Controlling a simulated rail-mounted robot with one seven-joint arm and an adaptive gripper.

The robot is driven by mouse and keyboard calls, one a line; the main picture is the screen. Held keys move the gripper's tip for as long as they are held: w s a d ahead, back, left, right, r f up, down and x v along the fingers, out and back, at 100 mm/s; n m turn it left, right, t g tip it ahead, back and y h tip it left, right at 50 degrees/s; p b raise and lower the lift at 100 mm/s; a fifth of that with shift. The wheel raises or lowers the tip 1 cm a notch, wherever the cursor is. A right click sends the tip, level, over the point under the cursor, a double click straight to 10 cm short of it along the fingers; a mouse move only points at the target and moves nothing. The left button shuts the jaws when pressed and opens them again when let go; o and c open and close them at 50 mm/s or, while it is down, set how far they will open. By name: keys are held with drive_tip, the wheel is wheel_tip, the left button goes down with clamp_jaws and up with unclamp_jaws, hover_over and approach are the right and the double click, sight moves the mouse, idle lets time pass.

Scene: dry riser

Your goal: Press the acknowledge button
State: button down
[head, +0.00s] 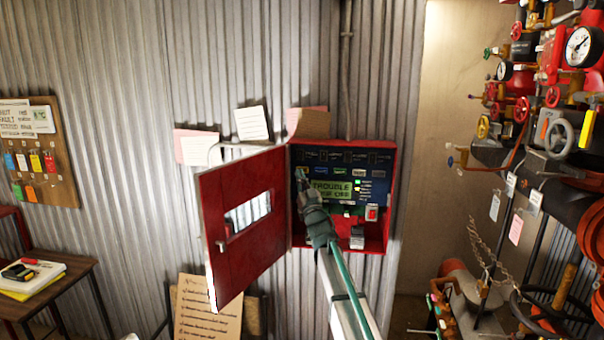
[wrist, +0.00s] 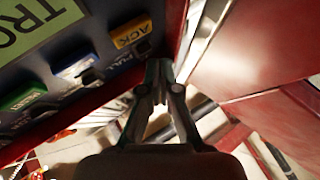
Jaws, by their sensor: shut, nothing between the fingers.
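The acknowledge button (wrist: 132,32) is a yellow-orange key marked ACK on the dark panel face in the wrist view. In the head view I cannot make it out behind my gripper. My gripper (wrist: 160,72) is shut and empty, its tips below and to the right of the button in the wrist view, apart from it in the picture. In the head view my gripper (head: 302,180) reaches up to the left side of the open red alarm panel (head: 392,200), beside the green display (head: 332,190) reading TROUBLE. I cannot tell whether the tips touch the panel.
The red panel door (head: 240,255) hangs open to the left, close to my gripper. A blue key (wrist: 75,66) and a green key (wrist: 22,97) share the button's row. Red pipes with a gauge (head: 578,46) and valves stand at the right.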

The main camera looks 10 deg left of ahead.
drive_tip(key=s, duration=0.3)
drive_tip(key=shift+a+b, duration=0.1)
drive_tip(key=shift+b, duration=0.3)
idle(0.3)
